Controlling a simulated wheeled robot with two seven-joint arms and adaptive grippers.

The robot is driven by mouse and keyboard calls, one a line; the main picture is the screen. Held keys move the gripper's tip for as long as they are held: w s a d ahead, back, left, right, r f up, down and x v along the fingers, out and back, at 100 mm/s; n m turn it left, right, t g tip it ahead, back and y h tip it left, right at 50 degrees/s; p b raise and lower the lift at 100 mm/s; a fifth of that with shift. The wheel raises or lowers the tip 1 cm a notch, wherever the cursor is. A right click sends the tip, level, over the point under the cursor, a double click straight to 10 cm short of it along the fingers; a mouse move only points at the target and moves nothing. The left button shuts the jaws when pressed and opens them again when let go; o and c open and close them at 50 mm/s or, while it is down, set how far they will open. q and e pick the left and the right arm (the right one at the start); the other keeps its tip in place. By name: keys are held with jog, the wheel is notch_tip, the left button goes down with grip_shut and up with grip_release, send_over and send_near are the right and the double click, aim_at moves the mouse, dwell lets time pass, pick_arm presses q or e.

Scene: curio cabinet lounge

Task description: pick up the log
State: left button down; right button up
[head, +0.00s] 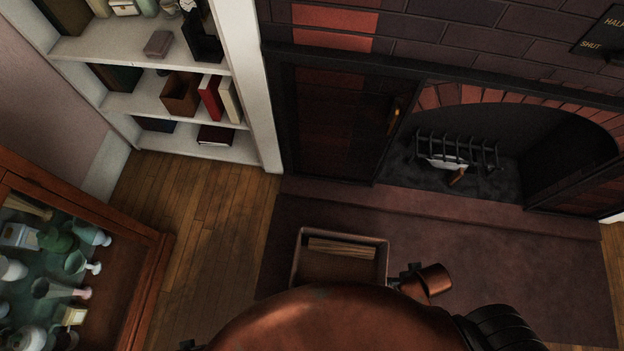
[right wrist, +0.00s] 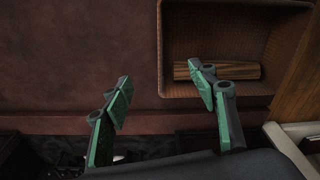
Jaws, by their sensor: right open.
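The log (head: 342,247) is a brown split piece lying inside an open box (head: 328,268) on the hearth in the head view. In the right wrist view the log (right wrist: 246,71) lies along one inside wall of the box (right wrist: 215,28). One fingertip overlaps the log's left end in that view, and the other shows over the hearth beside the box. I cannot tell whether the finger touches the log. My left gripper is not in view.
The fireplace (head: 560,140) has a black grate (head: 455,148) and a dark door (head: 335,125) at its left. A white bookshelf (head: 255,80) stands at the back left. A glass-topped cabinet (head: 140,290) holds several small vessels. The hearth right of the box looks clear.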

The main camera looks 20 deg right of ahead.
jog(key=w+a+f+m+y, duration=0.1)
jog(key=w+a+f+m, duration=0.2)
jog(key=w+f+m, duration=0.15)
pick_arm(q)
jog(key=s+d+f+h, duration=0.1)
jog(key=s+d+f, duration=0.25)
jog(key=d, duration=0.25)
pick_arm(e)
jog(key=m+t+y, duration=0.2)
jog(key=m+t, duration=0.2)
jog(key=m, duration=1.3)
send_near(343, 248)
notch_tip(343, 248, down, 2)
jog(key=b+x, duration=0.2)
jog(key=x, duration=0.1)
jog(key=shift+s+a+m, duration=0.1)
jog(key=shift+a+m, duration=0.1)
jog(key=shift+m, duration=0.05)
jog(key=b+x, duration=0.4)
jog(key=x, duration=0.1)
jog(key=shift+r, duration=0.2)
jog(key=shift+w+a, duration=0.1)
jog(key=shift+w, duration=0.25)
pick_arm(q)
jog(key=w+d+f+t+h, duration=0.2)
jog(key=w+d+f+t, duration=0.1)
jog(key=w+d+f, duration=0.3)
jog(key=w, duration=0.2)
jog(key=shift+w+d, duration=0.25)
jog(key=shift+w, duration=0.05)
